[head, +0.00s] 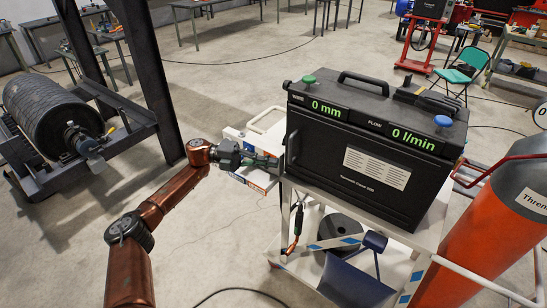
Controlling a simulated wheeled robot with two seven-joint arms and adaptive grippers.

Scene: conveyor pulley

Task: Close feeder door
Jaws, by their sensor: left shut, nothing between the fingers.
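The feeder (385,90) is a black box with green readouts of 0 mm and 0 l/min, standing on a white cart. Its front door (350,180) is a dark panel with a white label and a handle (293,148) on its left edge. The door looks close to flush with the housing; I cannot tell whether it is fully shut. My left gripper (272,164) is shut and empty, just left of the door's handle edge. I cannot tell whether it touches the feeder. My right gripper is not in view.
The white cart (430,240) holds a dark round spool (338,230) and a blue part (350,283) on its lower shelf. An orange gas cylinder (495,235) stands close on the right. A conveyor pulley (50,112) in a dark frame is at the left. Floor between is open.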

